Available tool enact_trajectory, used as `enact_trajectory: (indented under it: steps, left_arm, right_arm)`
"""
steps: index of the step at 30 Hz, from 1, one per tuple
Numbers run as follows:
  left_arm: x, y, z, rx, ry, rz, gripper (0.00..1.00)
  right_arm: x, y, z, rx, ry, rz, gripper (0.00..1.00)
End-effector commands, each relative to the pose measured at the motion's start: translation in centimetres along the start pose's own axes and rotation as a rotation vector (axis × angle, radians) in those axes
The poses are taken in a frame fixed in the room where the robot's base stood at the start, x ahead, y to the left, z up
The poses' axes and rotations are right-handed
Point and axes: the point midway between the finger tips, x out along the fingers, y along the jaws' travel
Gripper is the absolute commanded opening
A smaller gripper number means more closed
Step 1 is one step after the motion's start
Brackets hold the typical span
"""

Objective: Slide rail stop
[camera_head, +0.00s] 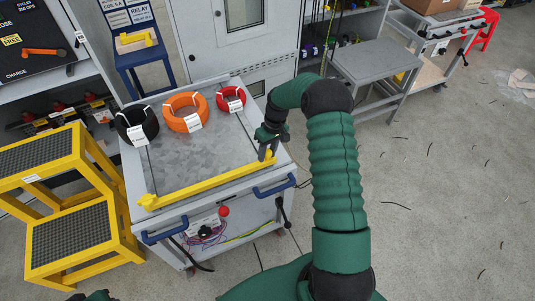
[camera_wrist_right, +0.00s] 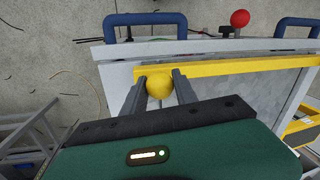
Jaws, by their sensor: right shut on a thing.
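A yellow rail stop bar (camera_head: 205,183) lies along the near edge of the grey cart top (camera_head: 192,150). Its right end has a round yellow knob, which shows in the right wrist view (camera_wrist_right: 159,87). My right gripper (camera_head: 267,153) is at that right end. In the right wrist view its two fingers (camera_wrist_right: 160,80) stand on either side of the knob, shut on it. The fingers partly hide the bar's end in the head view. A small dark green part at the bottom left edge seems to be my left gripper (camera_head: 97,296); its fingers cannot be made out.
Black (camera_head: 138,126), orange (camera_head: 186,112) and red (camera_head: 231,99) cable coils stand along the back of the cart top. Blue handles (camera_head: 164,230) stick out from the cart's near side. A yellow step stool (camera_head: 72,240) stands to the left. Floor is open on the right.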

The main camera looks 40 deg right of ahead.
Motion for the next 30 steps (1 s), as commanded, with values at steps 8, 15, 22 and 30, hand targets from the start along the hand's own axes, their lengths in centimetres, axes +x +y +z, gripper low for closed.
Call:
enact_trajectory:
  steps: [8, 15, 22, 30]
  left_arm:
    - [0.0, 0.0, 0.0, 0.0, 0.0, 0.0, 0.36]
    - [0.0, 0.0, 0.0, 0.0, 0.0, 0.0, 0.36]
    - [0.1, 0.0, 0.0, 0.0, 0.0, 0.0, 0.36]
    - [0.6, 0.0, 0.1, 0.0, 0.0, 0.0, 0.36]
  right_arm:
    - [0.1, 0.2, 0.5, 0.003, -0.009, -0.001, 0.37]
    - [0.1, 0.1, 0.4, 0.002, -0.007, -0.001, 0.55]
    - [-0.1, 0.0, 0.2, 0.001, -0.005, -0.001, 0.55]
    - [-5.7, 0.2, 0.2, 0.002, -0.001, 0.002, 0.55]
